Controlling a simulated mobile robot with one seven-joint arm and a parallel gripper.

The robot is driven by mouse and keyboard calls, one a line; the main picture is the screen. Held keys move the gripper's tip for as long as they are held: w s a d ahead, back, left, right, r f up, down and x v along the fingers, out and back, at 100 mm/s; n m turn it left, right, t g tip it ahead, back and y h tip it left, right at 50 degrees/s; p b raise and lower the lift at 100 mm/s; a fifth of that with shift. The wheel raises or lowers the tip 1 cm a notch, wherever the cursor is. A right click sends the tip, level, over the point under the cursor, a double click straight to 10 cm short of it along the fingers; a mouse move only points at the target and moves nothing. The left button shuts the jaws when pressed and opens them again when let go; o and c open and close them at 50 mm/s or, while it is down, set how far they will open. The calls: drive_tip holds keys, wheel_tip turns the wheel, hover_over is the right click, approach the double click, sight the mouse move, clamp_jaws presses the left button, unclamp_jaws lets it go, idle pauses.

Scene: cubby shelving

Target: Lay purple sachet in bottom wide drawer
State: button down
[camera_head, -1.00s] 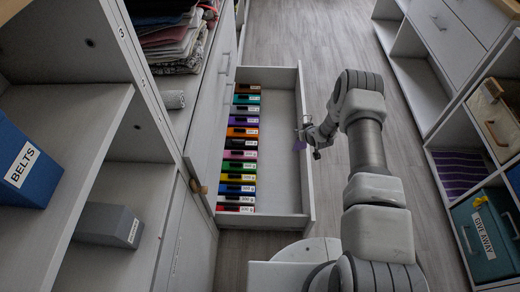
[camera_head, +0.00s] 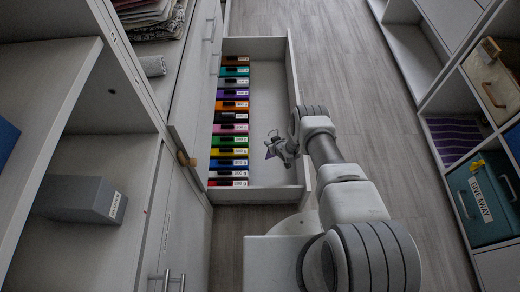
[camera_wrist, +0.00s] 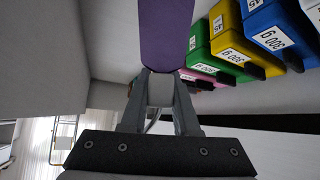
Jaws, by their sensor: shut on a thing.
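The purple sachet (camera_wrist: 165,35) is held between the fingertips of my gripper (camera_wrist: 160,82) in the wrist view, extending away from the jaws. I cannot tell whether the sachet touches the drawer floor.
A row of coloured labelled boxes (camera_head: 230,130) fills the drawer's left side. Shelving with a grey box (camera_head: 80,198) stands at left. Cubbies at right hold a teal "give away" bin (camera_head: 483,200) and a purple striped thing (camera_head: 455,138).

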drive_tip(key=s+a+f+b, duration=0.1)
drive_tip(key=a+f+b, duration=0.2)
drive_tip(key=f, duration=0.3)
drive_tip(key=shift+a+f, duration=0.3)
drive_tip(key=shift+a, duration=0.3)
drive_tip(key=shift+s+f, duration=0.1)
drive_tip(key=c, duration=0.7)
unclamp_jaws()
drive_tip(key=shift+o, duration=0.2)
drive_tip(key=p+v, duration=0.6)
drive_tip(key=v, duration=0.6)
drive_tip(key=shift+p, duration=0.4)
